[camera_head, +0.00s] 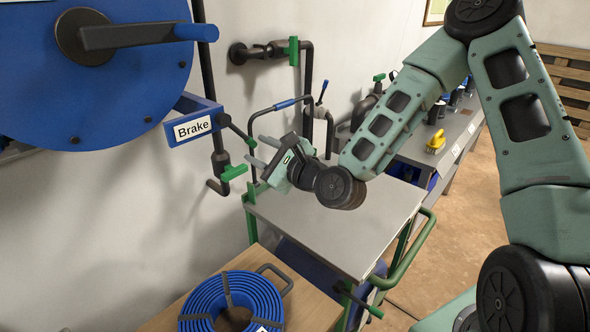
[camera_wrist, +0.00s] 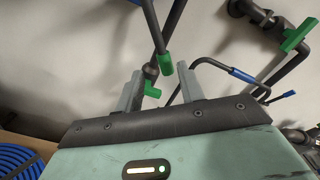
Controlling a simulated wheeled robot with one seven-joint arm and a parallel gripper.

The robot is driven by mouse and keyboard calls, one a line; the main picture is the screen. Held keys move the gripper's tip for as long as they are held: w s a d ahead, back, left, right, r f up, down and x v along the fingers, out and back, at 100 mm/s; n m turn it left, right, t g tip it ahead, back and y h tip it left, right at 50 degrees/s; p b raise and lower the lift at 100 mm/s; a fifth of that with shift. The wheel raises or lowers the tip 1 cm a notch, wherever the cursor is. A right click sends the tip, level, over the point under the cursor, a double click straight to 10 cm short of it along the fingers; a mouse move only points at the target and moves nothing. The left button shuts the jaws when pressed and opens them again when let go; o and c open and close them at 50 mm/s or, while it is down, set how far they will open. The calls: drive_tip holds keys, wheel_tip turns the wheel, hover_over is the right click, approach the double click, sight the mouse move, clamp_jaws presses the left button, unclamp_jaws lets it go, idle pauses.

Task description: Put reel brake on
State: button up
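The blue hose reel (camera_head: 110,75) with its crank is at the upper left in the head view. Below it a blue bracket (camera_head: 190,130) carries a white "Brake" label. A dark brake lever (camera_head: 238,130) slants down right from the bracket. In the wrist view, a dark rod that looks like this lever (camera_wrist: 155,35) ends in a green tip just above the fingers. My gripper (camera_head: 262,152) is open and empty, right of the lever's lower end. The wrist view shows the gap between its fingers (camera_wrist: 160,88). Whether a finger touches the lever cannot be told.
A wall pipe with a green valve handle (camera_head: 233,173) is close behind the gripper. A grey-topped cart (camera_head: 330,225) stands below it. A coiled blue hose (camera_head: 232,300) lies on a wooden surface in front. Another valved pipe (camera_head: 270,50) is on the wall.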

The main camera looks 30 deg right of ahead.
drive_tip(key=p+v, duration=1.1)
drive_tip(key=p, duration=0.4)
drive_tip(key=shift+s+p, duration=0.3)
drive_tip(key=shift+p, duration=0.1)
